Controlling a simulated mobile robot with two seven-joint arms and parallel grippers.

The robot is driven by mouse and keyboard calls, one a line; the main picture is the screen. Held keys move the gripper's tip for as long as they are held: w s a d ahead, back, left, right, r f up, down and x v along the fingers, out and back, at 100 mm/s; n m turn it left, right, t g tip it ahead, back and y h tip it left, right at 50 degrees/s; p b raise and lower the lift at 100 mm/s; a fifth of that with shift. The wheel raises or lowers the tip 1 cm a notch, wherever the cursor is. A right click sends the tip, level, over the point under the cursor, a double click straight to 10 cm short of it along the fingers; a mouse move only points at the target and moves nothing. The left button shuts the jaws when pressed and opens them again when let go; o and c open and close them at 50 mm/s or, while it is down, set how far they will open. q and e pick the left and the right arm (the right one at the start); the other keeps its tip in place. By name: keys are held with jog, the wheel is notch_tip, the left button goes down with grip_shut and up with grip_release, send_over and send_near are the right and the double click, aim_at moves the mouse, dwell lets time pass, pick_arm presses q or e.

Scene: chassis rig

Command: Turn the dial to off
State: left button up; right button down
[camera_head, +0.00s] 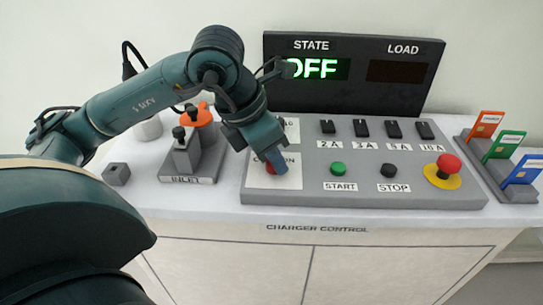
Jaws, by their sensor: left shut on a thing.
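The charger control panel (310,190) lies on the cabinet top. At its left end, a small red dial (270,169) shows only in part behind my left gripper (277,168). My left gripper reaches down from the upper left and is shut on the dial. Its pointing direction is hidden by the fingers. The label beside it is partly covered. The STATE display (318,68) reads OFF in green, and the LOAD display (398,71) is dark. My right gripper is out of view.
Several black switches (361,128) line the panel's back, with a green START button (338,169), a black STOP button (388,171) and a red emergency button (443,172) in front. The INLET block (187,160) stands left. Coloured cards (503,145) stand in a holder at right.

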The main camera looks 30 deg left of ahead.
pick_arm(q)
jog(key=shift+n, duration=0.4)
jog(key=shift+n+y, duration=0.5)
jog(key=shift+n, duration=0.3)
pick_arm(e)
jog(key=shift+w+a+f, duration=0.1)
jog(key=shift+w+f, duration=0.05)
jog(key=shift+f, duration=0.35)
pick_arm(q)
jog(key=shift+n, duration=0.3)
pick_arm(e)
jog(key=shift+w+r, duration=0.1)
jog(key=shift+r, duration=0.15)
pick_arm(q)
jog(key=o, duration=0.7)
jog(key=shift+o, duration=1.3)
jog(key=p+v, duration=0.2)
jog(key=v, duration=1.1)
jog(key=shift+s+p, duration=0.25)
jog(key=shift+p, duration=0.15)
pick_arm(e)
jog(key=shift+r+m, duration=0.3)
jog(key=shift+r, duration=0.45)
